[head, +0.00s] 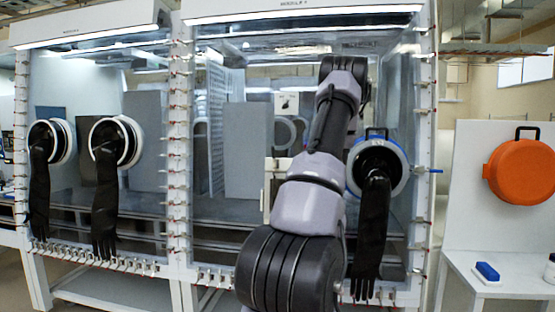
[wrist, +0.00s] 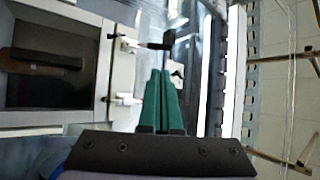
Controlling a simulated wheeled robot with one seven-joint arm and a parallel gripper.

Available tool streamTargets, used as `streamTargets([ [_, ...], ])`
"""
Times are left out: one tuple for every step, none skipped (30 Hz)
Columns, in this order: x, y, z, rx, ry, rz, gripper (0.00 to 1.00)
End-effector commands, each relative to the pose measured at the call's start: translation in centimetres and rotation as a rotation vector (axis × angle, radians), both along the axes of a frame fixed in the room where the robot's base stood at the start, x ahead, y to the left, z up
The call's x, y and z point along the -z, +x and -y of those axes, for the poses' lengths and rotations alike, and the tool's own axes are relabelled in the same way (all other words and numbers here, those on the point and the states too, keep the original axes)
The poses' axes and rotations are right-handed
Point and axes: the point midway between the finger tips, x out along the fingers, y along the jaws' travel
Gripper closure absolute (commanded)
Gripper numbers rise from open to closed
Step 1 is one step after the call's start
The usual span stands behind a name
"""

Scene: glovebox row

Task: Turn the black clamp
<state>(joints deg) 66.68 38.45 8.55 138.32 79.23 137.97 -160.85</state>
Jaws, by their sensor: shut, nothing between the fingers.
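In the wrist view, my gripper (wrist: 161,73) has two green fingers lying side by side, shut with nothing between them. A black clamp (wrist: 150,44) sticks out from a white bracket on the edge of a white frame. It lies just beyond the fingertips in the picture; I cannot tell whether they touch it. A white clamp (wrist: 126,99) sits on the same frame edge, left of the fingers. In the head view, my arm hides my gripper, and I cannot make out the black clamp.
The white frame (wrist: 122,75) surrounds a dark window at the wrist view's left. In the head view, a blue-ringed port (head: 399,170) with a hanging black glove (head: 373,225) stands right of my arm. An orange round cover (head: 520,171) hangs on a white panel at the far right.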

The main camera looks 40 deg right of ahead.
Motion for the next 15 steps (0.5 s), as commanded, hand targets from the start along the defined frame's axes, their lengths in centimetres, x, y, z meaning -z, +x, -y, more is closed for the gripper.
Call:
streamTargets([
  [-0.4, 0.9, 0.0, -0.005, -0.004, 0.002, 1.00],
  [-0.7, 1.4, 0.1, -0.005, -0.005, 0.001, 1.00],
  [-1.0, 2.1, 0.2, -0.005, -0.006, 0.002, 1.00],
  [-1.3, 2.7, 0.3, -0.005, -0.006, 0.001, 1.00],
  [-1.6, 3.3, 0.4, -0.006, -0.006, 0.003, 1.00],
  [-1.9, 4.1, 0.6, -0.006, -0.005, 0.002, 1.00],
  [-2.2, 4.7, 0.8, -0.006, -0.007, 0.001, 1.00],
  [-2.5, 5.3, 0.9, -0.005, -0.005, 0.002, 1.00],
  [-2.8, 6.0, 1.1, -0.005, -0.004, 0.002, 1.00],
  [-3.1, 6.6, 1.2, -0.005, -0.005, 0.001, 1.00],
  [-3.3, 7.1, 1.4, -0.004, -0.004, 0.002, 1.00],
  [-3.6, 7.7, 1.5, -0.003, -0.003, 0.002, 1.00],
  [-3.8, 8.2, 1.6, -0.003, -0.004, 0.001, 1.00],
  [-4.0, 8.6, 1.7, -0.003, -0.003, 0.001, 1.00],
  [-4.3, 9.2, 1.8, -0.003, -0.003, 0.001, 1.00],
])
